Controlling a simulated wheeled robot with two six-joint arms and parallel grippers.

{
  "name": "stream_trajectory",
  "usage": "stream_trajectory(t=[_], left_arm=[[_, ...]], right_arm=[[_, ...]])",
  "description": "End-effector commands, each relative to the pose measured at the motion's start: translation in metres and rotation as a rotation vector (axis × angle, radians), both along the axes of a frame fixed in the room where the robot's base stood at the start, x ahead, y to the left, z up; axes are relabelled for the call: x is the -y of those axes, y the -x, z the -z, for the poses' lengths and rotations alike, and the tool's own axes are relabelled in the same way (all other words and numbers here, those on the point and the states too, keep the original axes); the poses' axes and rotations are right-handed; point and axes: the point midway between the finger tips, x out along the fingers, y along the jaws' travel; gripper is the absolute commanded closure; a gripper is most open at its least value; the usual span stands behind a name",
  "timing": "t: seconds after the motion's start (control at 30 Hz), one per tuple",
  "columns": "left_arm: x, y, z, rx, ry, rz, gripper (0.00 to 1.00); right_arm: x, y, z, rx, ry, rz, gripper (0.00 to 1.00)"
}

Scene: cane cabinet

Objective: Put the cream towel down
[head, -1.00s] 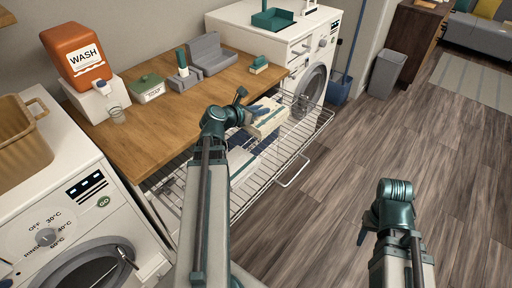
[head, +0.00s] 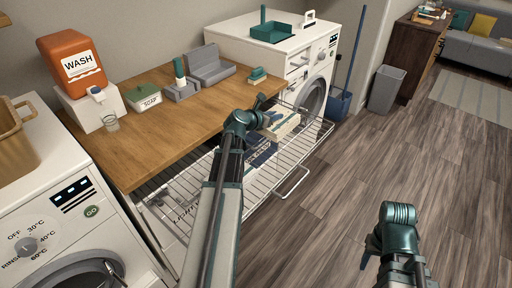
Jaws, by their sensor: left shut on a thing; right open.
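The cream towel (head: 285,125), a folded block with a darker band, is at the far end of the pulled-out wire drawer (head: 293,173). My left gripper (head: 270,119) is shut on it from the left; my arm hides part of the grip. I cannot tell whether the towel touches the drawer floor. A dark blue folded item (head: 263,152) lies in the drawer just nearer than the towel. My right gripper (head: 372,250) is open and empty over the floor at lower right, its fingers partly hidden.
The wooden counter (head: 150,145) above the drawer holds an orange wash dispenser (head: 72,62), a soap box (head: 144,97) and grey trays (head: 207,66). White washers stand at both ends (head: 40,215). A blue bin (head: 339,105) and grey bin (head: 386,88) stand beyond. Floor at right is clear.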

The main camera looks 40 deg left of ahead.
Motion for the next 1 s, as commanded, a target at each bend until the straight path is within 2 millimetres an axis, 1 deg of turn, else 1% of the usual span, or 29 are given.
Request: stream_trajectory(t=[0.03, 0.33, 0.4, 0.57, 0.67, 0.9, 1.0], left_arm=[[0.0, 0.0, 0.009, 0.0, 0.0, 0.0, 1.0], [0.0, 0.0, 0.055, 0.0, 0.0, 0.0, 1.0], [0.0, 0.0, 0.06, 0.0, 0.0, 0.0, 1.0], [0.0, 0.0, 0.058, 0.0, 0.0, 0.0, 1.0], [0.0, 0.0, 0.063, 0.0, 0.0, 0.0, 1.0], [0.0, 0.0, 0.092, 0.0, 0.0, 0.0, 1.0], [0.0, 0.0, 0.098, 0.0, 0.0, 0.0, 1.0]], right_arm=[[0.0, 0.0, 0.009, 0.0, 0.0, 0.0, 0.51], [0.0, 0.0, 0.055, 0.0, 0.0, -0.001, 0.51], [0.0, 0.0, 0.06, 0.0, 0.0, -0.001, 0.51], [0.0, 0.0, 0.058, 0.0, 0.0, -0.001, 0.51], [0.0, 0.0, 0.063, 0.0, 0.0, -0.001, 0.51], [0.0, 0.0, 0.092, 0.0, 0.0, -0.001, 0.51], [0.0, 0.0, 0.098, 0.0, 0.0, -0.001, 0.51]])
